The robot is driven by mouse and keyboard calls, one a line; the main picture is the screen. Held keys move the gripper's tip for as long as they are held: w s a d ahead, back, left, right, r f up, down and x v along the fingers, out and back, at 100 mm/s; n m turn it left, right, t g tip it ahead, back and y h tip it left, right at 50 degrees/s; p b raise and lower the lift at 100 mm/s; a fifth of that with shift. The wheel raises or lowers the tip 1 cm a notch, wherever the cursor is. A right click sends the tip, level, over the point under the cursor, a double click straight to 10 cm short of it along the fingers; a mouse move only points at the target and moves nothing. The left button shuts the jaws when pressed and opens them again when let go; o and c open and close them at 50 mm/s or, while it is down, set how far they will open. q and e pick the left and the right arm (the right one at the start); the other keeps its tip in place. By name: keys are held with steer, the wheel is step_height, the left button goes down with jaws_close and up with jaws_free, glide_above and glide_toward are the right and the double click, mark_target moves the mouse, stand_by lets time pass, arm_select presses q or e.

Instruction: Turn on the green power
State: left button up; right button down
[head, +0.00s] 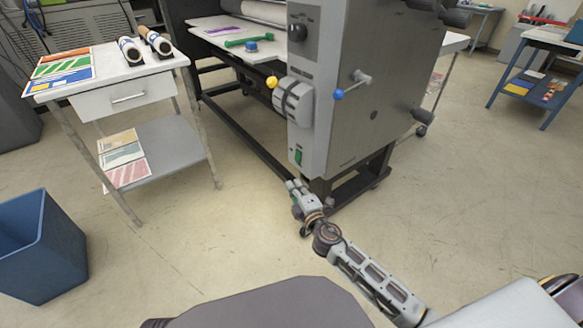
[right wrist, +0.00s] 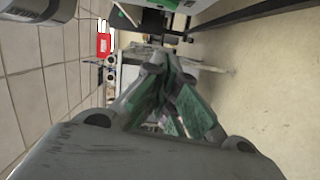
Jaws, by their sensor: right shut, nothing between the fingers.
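The green power switch (head: 298,156) is a small green rocker low on the front of the laminator's grey side housing (head: 318,110). My right gripper (head: 291,184) is just below the switch in the head view, with a small gap between them in the picture. Its fingers are closed together and hold nothing. In the right wrist view the green-padded fingers (right wrist: 175,95) fill the middle and hide what lies straight ahead. I cannot tell the exact distance from fingertips to switch. My left gripper does not show.
A black knob (head: 298,32), a yellow-ended lever (head: 272,82) and a blue-ended crank (head: 339,94) stick out from the housing. A white side table (head: 120,72) stands left and a blue bin (head: 38,245) at lower left. The floor between is clear.

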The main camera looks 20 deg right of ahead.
mark_target(298, 156)
steer(key=shift+w, duration=0.1)
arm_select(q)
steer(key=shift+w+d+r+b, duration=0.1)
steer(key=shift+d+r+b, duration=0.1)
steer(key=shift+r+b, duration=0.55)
arm_select(e)
steer(key=w+d, duration=0.2)
steer(key=w, duration=0.9)
steer(key=shift+d+f, duration=0.35)
steer(key=shift+f, duration=0.05)
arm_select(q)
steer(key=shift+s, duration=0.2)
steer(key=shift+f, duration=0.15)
arm_select(e)
steer(key=shift+d+f, duration=0.1)
steer(key=shift+d, duration=0.05)
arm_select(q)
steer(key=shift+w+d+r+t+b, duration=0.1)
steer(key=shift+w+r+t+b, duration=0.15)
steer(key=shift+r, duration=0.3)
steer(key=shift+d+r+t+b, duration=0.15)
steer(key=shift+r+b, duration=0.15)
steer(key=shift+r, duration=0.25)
arm_select(e)
steer(key=shift+w+d+n, duration=0.15)
steer(key=shift+d+n, duration=0.05)
steer(key=shift+n, duration=0.2)
